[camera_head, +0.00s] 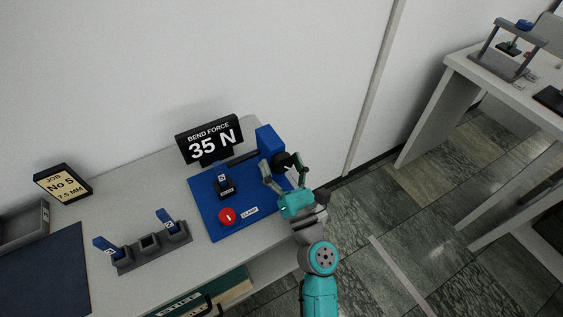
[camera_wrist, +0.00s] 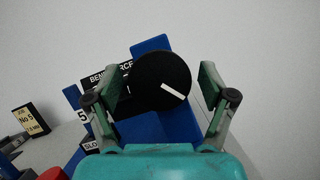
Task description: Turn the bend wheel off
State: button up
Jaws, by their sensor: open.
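The bend wheel is a round black knob (camera_wrist: 160,78) with a white pointer mark, on the side of a blue block (camera_head: 268,141). In the wrist view the mark lies right of and below the knob's middle, slanting down to the right. My gripper (camera_wrist: 158,84) is open, with one finger on each side of the knob. Whether the fingers touch it I cannot tell. In the head view my gripper (camera_head: 284,170) is at the block's right side and partly hides the knob (camera_head: 286,160). The display (camera_head: 209,140) reads "BEND FORCE 35 N".
The blue base plate (camera_head: 209,203) holds a red button (camera_head: 227,216) labelled CLAMP and a black holder marked 5 (camera_head: 225,187). A grey rack (camera_head: 150,252) with blue-handled pieces stands left. A job sign (camera_head: 62,184) reads "No 5, 7.5 MM". Open floor lies right.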

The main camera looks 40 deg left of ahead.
jog(key=c, duration=1.2)
jog(key=shift+o, duration=0.2)
jog(key=shift+n+g+y, duration=0.45)
jog(key=shift+n+g, duration=0.45)
jog(key=shift+n, duration=0.85)
jog(key=shift+n+g+y, duration=0.45)
jog(key=shift+n+g, duration=0.45)
jog(key=shift+n, duration=0.85)
jog(key=o, duration=1.2)
jog(key=shift+c, duration=0.2)
jog(key=v, duration=1.2)
jog(key=shift+f, duration=0.1)
